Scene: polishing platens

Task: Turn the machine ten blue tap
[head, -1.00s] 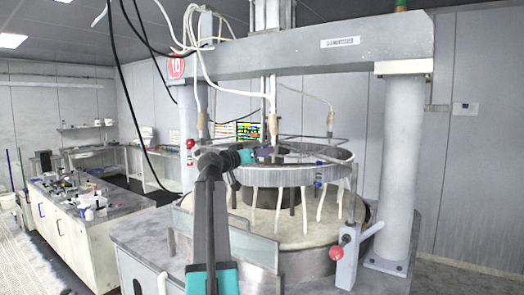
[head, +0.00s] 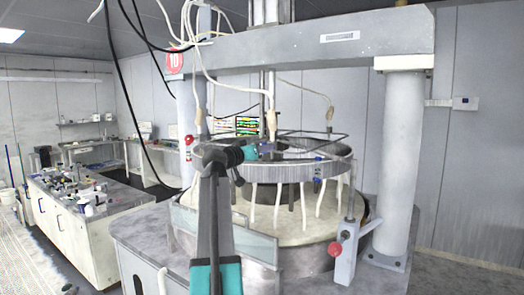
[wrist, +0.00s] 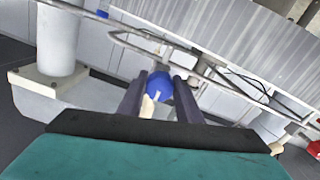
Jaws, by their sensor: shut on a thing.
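The blue tap (wrist: 159,82) shows in the wrist view as a rounded blue knob with a pale strip in front of it. My gripper (wrist: 160,92) has its two dark fingers on either side of the knob and is shut on it. In the head view my arm reaches up to the near side of the metal ring (head: 288,172) on the machine. The gripper end there is small and partly hidden by my wrist, so the tap in it is not clear. The machine bears a red round sign with 10 (head: 174,62).
Other small blue fittings (head: 317,169) sit on the ring to the right. A clear guard panel (head: 250,246) stands below my arm. White cables hang above the ring. A cluttered bench (head: 95,225) is at left.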

